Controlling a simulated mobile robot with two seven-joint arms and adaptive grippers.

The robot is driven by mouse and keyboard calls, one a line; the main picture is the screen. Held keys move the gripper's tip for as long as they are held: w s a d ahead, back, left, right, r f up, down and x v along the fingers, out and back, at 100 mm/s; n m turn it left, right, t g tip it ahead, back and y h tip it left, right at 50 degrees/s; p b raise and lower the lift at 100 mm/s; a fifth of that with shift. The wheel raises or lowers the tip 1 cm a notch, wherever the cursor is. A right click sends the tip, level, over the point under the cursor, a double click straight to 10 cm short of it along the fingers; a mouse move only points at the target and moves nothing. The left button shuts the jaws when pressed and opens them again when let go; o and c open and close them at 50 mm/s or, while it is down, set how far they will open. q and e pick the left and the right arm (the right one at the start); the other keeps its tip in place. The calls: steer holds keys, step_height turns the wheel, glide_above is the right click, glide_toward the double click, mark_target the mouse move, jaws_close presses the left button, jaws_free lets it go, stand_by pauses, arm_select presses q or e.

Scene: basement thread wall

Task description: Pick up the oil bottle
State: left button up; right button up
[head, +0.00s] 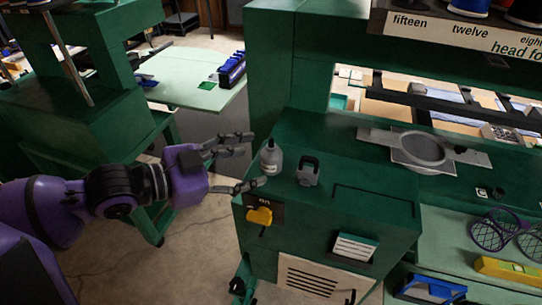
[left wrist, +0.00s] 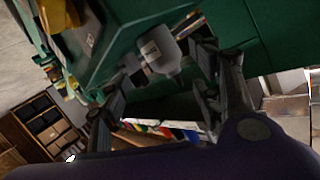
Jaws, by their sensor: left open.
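The oil bottle (head: 271,158) is a small grey bottle with a narrow neck. It stands upright near the left edge of the green machine top (head: 375,182). My left gripper (head: 255,160) comes in from the left with its two fingers spread, one toward the far side of the bottle and one toward the near side. It is open and not closed on anything. In the left wrist view the bottle (left wrist: 160,50) shows between the fingertips of my left gripper (left wrist: 166,66); I cannot tell whether either finger touches it. My right gripper is not in view.
A dark grey padlock-shaped object (head: 308,171) stands just right of the bottle. A yellow switch (head: 260,215) is on the machine front below. A round grey plate (head: 423,149) lies farther right. The machine's tall green column (head: 268,70) rises behind the bottle.

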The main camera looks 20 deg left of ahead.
mark_target(262, 160)
arm_select(q)
steer(key=shift+w+d+f, duration=0.2)
steer(key=shift+w+d, duration=0.05)
steer(key=shift+w, duration=0.25)
steer(key=x, duration=0.4)
steer(key=shift+w+f, duration=0.15)
steer(key=shift+f, duration=0.05)
steer(key=shift+w, duration=0.1)
steer(key=shift+f, duration=0.1)
steer(key=c, duration=1.2)
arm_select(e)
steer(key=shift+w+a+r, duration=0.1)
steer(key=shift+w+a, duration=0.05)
